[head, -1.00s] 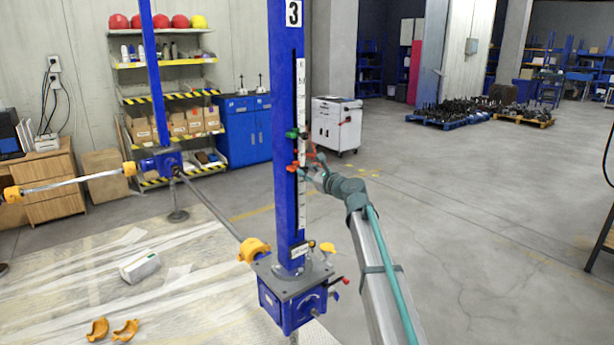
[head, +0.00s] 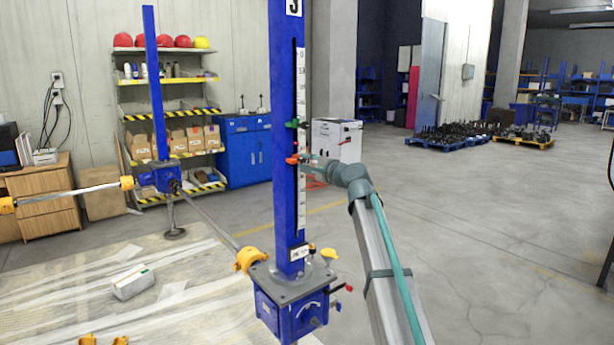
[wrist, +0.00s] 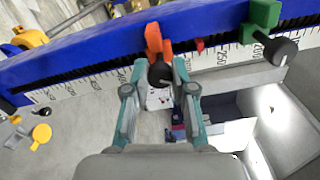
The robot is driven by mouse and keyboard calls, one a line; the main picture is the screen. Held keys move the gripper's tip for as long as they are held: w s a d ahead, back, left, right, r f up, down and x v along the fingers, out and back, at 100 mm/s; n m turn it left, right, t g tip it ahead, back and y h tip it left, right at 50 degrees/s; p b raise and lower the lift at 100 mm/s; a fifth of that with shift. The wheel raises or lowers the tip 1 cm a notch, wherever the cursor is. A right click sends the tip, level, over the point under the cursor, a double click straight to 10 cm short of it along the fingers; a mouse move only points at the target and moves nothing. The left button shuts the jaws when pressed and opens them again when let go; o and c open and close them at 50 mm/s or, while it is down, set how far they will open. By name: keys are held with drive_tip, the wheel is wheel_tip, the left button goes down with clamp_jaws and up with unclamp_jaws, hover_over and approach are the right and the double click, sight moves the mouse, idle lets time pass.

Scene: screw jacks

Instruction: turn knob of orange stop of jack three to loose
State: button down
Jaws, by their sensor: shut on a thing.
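Jack three is the tall blue column (head: 285,215) marked with a partly cut-off 3 at the top of the head view. The orange stop (head: 291,160) sits on its scale side, below the green stop (head: 292,124). In the wrist view the orange stop (wrist: 153,38) has a round black knob (wrist: 160,75) facing me. My gripper (wrist: 159,66) is shut on this knob, with one teal finger on each side. In the head view my gripper (head: 306,161) reaches the stop from the right; its fingers are too small to make out.
The green stop (wrist: 262,18) with its own black knob (wrist: 280,51) is to the right in the wrist view, with a small red marker (wrist: 199,44) between the stops. The jack's blue gearbox (head: 295,310) is below. Open floor lies to the right.

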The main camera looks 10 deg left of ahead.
drive_tip(key=shift+w+f+n+b, duration=0.1)
drive_tip(key=shift+f+n+b, duration=0.05)
drive_tip(key=shift+n+b, duration=9.2)
drive_tip(key=c, duration=0.9)
unclamp_jaws()
drive_tip(key=shift+c, duration=0.2)
drive_tip(key=shift+d, duration=0.1)
drive_tip(key=v, duration=1.2)
